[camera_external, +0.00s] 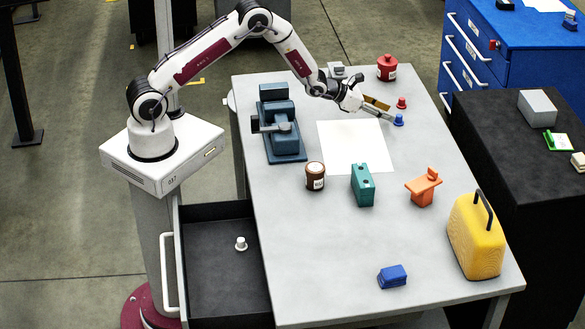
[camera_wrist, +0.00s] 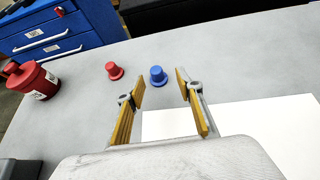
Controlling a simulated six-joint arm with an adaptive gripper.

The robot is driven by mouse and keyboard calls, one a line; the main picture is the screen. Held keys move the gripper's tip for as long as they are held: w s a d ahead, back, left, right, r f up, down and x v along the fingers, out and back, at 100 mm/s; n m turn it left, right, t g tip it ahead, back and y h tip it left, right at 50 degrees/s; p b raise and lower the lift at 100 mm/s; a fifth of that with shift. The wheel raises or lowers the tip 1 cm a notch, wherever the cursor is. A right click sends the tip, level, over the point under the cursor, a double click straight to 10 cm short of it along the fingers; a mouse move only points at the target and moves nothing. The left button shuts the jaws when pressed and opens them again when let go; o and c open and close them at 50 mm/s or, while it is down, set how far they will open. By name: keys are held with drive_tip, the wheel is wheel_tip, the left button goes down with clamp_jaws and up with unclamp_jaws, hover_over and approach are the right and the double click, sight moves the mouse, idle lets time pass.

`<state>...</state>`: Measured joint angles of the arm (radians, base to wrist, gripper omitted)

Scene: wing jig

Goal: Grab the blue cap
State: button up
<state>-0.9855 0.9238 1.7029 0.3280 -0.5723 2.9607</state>
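The blue cap (camera_external: 398,120) stands upright on the grey table near its far right edge. In the wrist view the blue cap (camera_wrist: 158,76) appears ahead of my gripper, in line with the gap between the fingers. My gripper (camera_external: 384,109) is low over the table just left of the cap. In the wrist view my gripper (camera_wrist: 160,92) has its two yellow-padded fingers spread apart with nothing between them. A red cap (camera_external: 402,103) stands beside the blue one, and it also shows in the wrist view (camera_wrist: 115,71), left of the blue cap.
A red canister (camera_external: 387,68) stands behind the caps. A white sheet (camera_external: 355,148) lies in front of the gripper. A blue vise (camera_external: 280,140), brown jar (camera_external: 315,176), teal block (camera_external: 362,185), orange part (camera_external: 423,188) and yellow case (camera_external: 476,240) stand on the table.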

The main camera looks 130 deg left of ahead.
sight(399, 115)
drive_tip(key=shift+w+a+f, duration=0.25)
drive_tip(key=shift+w+a, duration=0.1)
drive_tip(key=shift+w, duration=0.05)
drive_tip(key=shift+w+a+f, duration=0.35)
drive_tip(key=shift+a, duration=0.35)
drive_tip(key=shift+w+a+f, duration=0.35)
drive_tip(key=shift+a, duration=0.3)
drive_tip(key=shift+x, duration=1)
drive_tip(key=shift+c, duration=0.3)
drive_tip(key=c, duration=0.9)
